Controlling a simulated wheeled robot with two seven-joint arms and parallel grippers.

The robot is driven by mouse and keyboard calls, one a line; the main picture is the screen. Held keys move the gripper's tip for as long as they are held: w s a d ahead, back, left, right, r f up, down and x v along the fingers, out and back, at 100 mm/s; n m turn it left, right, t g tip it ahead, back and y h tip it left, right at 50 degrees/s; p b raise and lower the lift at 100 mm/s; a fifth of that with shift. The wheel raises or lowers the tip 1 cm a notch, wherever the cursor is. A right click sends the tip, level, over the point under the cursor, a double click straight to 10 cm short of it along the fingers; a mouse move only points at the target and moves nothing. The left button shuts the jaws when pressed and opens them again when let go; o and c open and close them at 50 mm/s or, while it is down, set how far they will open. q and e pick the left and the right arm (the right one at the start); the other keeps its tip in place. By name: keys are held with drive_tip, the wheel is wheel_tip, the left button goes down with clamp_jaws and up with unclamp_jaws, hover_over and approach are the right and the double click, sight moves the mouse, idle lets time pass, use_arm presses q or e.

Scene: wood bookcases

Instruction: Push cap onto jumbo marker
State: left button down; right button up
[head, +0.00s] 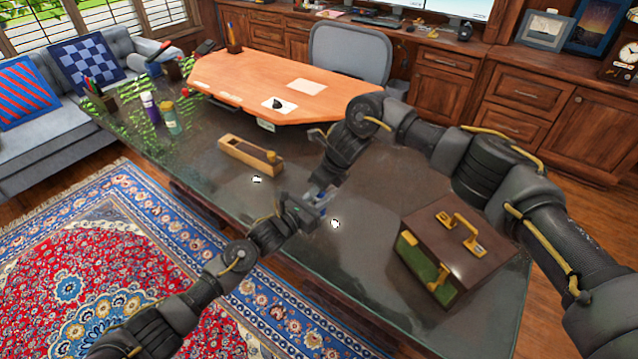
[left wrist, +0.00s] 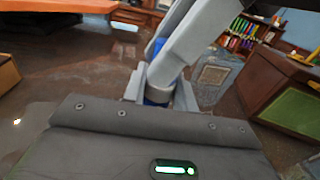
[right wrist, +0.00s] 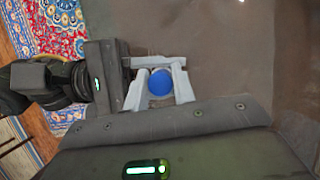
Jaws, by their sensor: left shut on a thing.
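My left gripper (head: 314,208) is shut on a blue-and-grey marker (left wrist: 157,96) above the dark desk. My right gripper (head: 324,188) reaches down to the same spot, its pale fingers close to the left ones. In the right wrist view a round blue end (right wrist: 160,82) sits between the right fingertips (right wrist: 160,88); whether they press on it I cannot tell. The left gripper's fingers (right wrist: 155,63) also show there, beside the blue end. In the left wrist view the right fingers hide part of the marker. I cannot tell where cap and body meet.
A brown case (head: 455,240) with gold handles stands on the glossy desk (head: 365,270) at the right. Bottles (head: 168,117) and pen holders stand at the far left. The desk front beside the grippers is clear.

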drive_tip(key=o, duration=0.4)
drive_tip(key=shift+o, duration=0.2)
drive_tip(key=v, duration=1.2)
use_arm(q)
drive_tip(key=c, duration=1)
unclamp_jaws()
drive_tip(key=shift+c, duration=0.2)
drive_tip(key=shift+s, duration=0.1)
drive_tip(key=b+v, duration=0.1)
drive_tip(key=v, duration=0.9)
drive_tip(key=shift+s+a+b, duration=0.25)
drive_tip(key=shift+s+b, duration=0.05)
drive_tip(key=shift+b, duration=0.05)
use_arm(e)
drive_tip(key=shift+f, duration=0.85)
